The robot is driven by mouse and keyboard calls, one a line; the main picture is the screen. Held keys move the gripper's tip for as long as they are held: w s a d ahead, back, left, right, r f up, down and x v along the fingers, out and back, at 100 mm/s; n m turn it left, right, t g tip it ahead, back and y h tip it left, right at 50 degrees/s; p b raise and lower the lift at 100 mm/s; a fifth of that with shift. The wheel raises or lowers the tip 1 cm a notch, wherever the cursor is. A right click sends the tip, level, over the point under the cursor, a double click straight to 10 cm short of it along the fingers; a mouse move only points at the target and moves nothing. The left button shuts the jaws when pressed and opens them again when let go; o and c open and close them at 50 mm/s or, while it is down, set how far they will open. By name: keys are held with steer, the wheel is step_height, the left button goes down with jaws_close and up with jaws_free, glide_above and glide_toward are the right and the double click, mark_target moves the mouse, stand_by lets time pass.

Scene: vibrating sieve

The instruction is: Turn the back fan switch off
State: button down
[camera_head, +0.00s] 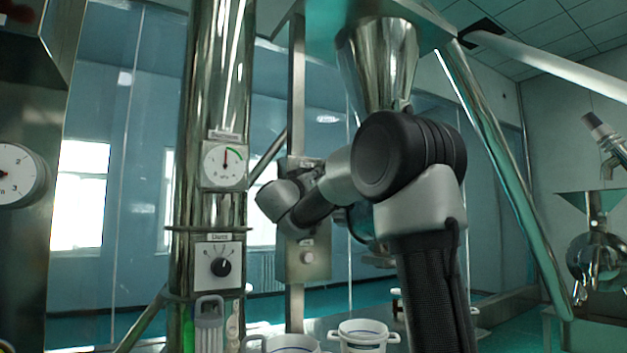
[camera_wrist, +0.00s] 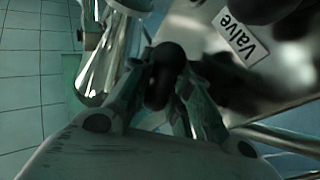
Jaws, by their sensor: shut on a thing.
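In the wrist view, my gripper (camera_wrist: 167,82) is shut on a black rounded knob or lever (camera_wrist: 168,56), with a finger on each side of it. The knob is beside a metal panel (camera_wrist: 275,85) with a label (camera_wrist: 240,38) that reads "Valve". In the head view, a metal box (camera_head: 307,262) with a small round button is on an upright post, and my arm reaches in front of its upper part. My gripper and what it holds are mostly hidden there. I cannot tell which part is the back fan switch.
A steel column (camera_head: 215,90) on the left carries a pressure gauge (camera_head: 225,163) and a rotary dial plate (camera_head: 220,265). White buckets (camera_head: 362,335) stand at the bottom. A slanted steel leg (camera_head: 500,170) is to the right. A metal cone (camera_head: 378,60) hangs above my arm.

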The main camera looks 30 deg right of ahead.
steer(key=shift+n+t, duration=0.9)
steer(key=c, duration=1.3)
jaws_free()
steer(key=v, duration=1.2)
steer(key=shift+f, duration=0.2)
